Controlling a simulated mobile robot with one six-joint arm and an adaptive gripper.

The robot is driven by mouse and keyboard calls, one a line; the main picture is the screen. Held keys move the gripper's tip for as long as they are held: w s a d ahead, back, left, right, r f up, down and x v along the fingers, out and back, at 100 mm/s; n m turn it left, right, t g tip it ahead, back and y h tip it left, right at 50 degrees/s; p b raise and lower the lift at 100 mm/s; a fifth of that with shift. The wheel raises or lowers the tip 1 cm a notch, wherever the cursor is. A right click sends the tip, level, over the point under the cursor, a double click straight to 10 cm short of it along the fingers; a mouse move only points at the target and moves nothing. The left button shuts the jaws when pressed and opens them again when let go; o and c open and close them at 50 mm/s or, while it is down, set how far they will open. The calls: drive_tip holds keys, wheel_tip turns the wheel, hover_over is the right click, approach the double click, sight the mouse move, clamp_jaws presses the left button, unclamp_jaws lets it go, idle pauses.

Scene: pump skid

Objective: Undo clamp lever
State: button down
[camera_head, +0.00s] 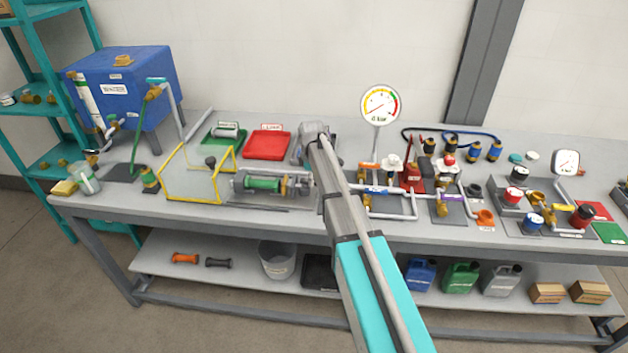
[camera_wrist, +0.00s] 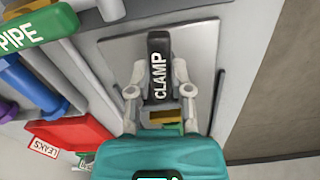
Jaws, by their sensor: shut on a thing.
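The clamp lever (camera_wrist: 158,75) is a black upright bar with white CLAMP lettering in the wrist view. My gripper (camera_wrist: 158,72) has one pale finger on each side of it, closed on the lever. A grey metal plate (camera_wrist: 204,50) lies under the lever. A brass-coloured block (camera_wrist: 163,116) and a green part show between my fingers, nearer my palm. In the head view my own arm covers the lever and most of my gripper.
A green PIPE handle (camera_wrist: 38,30) and a red LEAKS tray (camera_wrist: 72,131) are left in the wrist view. In the head view, a yellow frame (camera_head: 190,200) and a pump (camera_head: 270,184) stand left of my arm. Pipework (camera_head: 395,214) and a gauge (camera_head: 380,104) stand close right.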

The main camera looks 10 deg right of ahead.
drive_tip(key=shift+w+n, duration=0.1)
drive_tip(key=shift+n, duration=0.8)
drive_tip(key=c, duration=0.5)
unclamp_jaws()
drive_tip(key=shift+c, duration=0.2)
drive_tip(key=shift+w+r, duration=0.1)
drive_tip(key=shift+r, duration=0.05)
